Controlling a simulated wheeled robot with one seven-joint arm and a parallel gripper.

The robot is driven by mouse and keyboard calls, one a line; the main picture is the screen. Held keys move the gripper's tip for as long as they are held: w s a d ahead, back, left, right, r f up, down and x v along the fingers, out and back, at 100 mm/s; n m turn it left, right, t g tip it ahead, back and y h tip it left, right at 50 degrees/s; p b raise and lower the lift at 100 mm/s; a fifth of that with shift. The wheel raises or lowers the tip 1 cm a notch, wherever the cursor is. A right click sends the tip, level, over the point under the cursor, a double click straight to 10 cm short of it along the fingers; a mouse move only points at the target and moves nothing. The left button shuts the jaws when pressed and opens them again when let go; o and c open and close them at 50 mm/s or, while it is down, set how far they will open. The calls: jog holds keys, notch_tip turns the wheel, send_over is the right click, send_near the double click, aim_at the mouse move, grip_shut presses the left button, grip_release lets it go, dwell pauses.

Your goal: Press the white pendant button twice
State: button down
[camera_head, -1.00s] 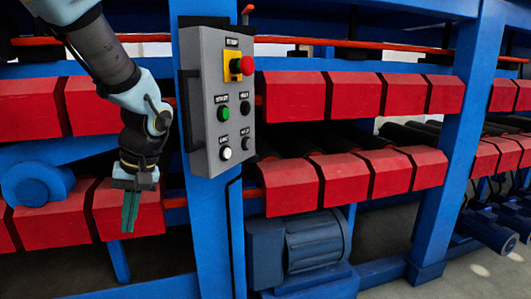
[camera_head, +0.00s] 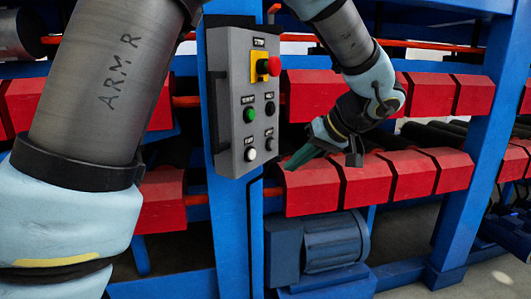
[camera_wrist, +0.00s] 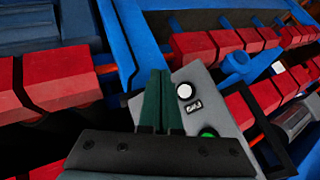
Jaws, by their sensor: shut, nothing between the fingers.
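The grey control box (camera_head: 226,100) hangs on a blue post in the head view. The white button (camera_head: 250,154) is at the lower left of its face, below the green button (camera_head: 249,114). In the wrist view the white button (camera_wrist: 184,90) shows just right of my fingertips, with the green button (camera_wrist: 208,133) lower down. My gripper (camera_head: 287,165) is to the right of the box in the head view, its green fingers pointing left toward the box's lower part. In the wrist view my gripper (camera_wrist: 155,72) has its fingers together and empty. They look apart from the button.
A red mushroom knob (camera_head: 273,66) on a yellow plate sits at the top of the box. Black buttons (camera_head: 269,108) are in the right column. Red blocks (camera_head: 364,180) line the machine behind my gripper, and a blue motor (camera_head: 318,250) is below.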

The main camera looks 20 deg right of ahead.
aim_at(254, 158)
jog(key=shift+s+d+r, duration=0.2)
jog(key=shift+s+d, duration=0.05)
jog(key=shift+d, duration=0.35)
jog(key=w+a, duration=0.5)
jog(key=w, duration=0.2)
jog(key=shift+a+p, duration=0.2)
jog(key=shift+p, duration=0.25)
jog(key=shift+w+a, duration=0.1)
dwell(1.6)
jog(key=shift+w+a+b, duration=0.2)
jog(key=shift+w+b, duration=0.05)
jog(key=shift+b, duration=0.15)
jog(key=shift+w+a+b, duration=0.3)
jog(key=shift+w+b, duration=0.05)
jog(key=shift+w, duration=0.05)
dwell(0.8)
jog(key=shift+s+d+b, duration=0.35)
jog(key=shift+s+d, duration=0.2)
jog(key=shift+s, duration=0.15)
